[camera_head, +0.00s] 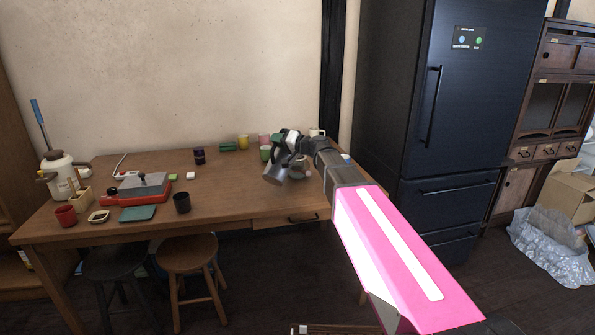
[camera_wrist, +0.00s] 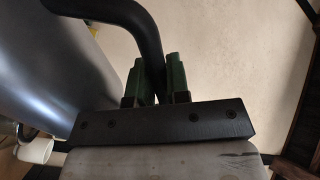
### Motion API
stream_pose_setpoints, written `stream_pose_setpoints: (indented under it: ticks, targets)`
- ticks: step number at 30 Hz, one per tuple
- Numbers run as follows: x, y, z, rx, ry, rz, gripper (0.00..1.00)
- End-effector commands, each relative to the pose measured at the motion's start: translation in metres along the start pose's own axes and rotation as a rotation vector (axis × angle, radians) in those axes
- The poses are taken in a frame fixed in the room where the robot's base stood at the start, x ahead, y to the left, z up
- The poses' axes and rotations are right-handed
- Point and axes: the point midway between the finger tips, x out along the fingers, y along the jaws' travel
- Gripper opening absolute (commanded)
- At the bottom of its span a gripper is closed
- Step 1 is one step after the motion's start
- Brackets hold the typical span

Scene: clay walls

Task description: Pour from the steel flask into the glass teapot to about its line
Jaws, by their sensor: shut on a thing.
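The steel flask (camera_head: 275,173) looks tilted above the right part of the wooden table in the head view. In the wrist view its smooth grey body (camera_wrist: 55,60) fills the left side. My gripper (camera_head: 283,146) is shut on the flask's black handle; in the wrist view the green fingers (camera_wrist: 154,82) stand on both sides of it. A small greyish rounded form (camera_head: 299,167) shows just right of the flask; I cannot tell whether it is the glass teapot. The teapot's line and any liquid stream cannot be made out.
The wooden table (camera_head: 228,192) has a clear middle. Coloured cups (camera_head: 243,142) and a white mug (camera_head: 317,133) stand at its back. A red device (camera_head: 140,190), a dark cup (camera_head: 182,203) and a cream pot (camera_head: 60,172) stand at left. Stools (camera_head: 187,254) are in front.

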Motion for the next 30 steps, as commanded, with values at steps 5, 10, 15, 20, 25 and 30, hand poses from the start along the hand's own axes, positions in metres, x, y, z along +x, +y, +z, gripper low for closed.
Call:
stream_pose_setpoints:
  ticks: [5, 10, 15, 20, 25, 30]
  targets:
    - [0.0000, -0.0009, -0.0007, 0.000, 0.002, -0.002, 0.00]
    - [0.0000, -0.0009, -0.0008, 0.000, 0.002, -0.002, 0.00]
    - [0.0001, 0.0002, -0.0015, 0.012, 0.002, -0.002, 0.00]
    - [0.0000, 0.0010, -0.0022, 0.031, 0.002, -0.002, 0.00]
    - [0.0000, 0.0010, -0.0021, 0.030, 0.002, -0.002, 0.00]
    - [0.0000, 0.0009, -0.0021, 0.030, 0.002, -0.002, 0.00]
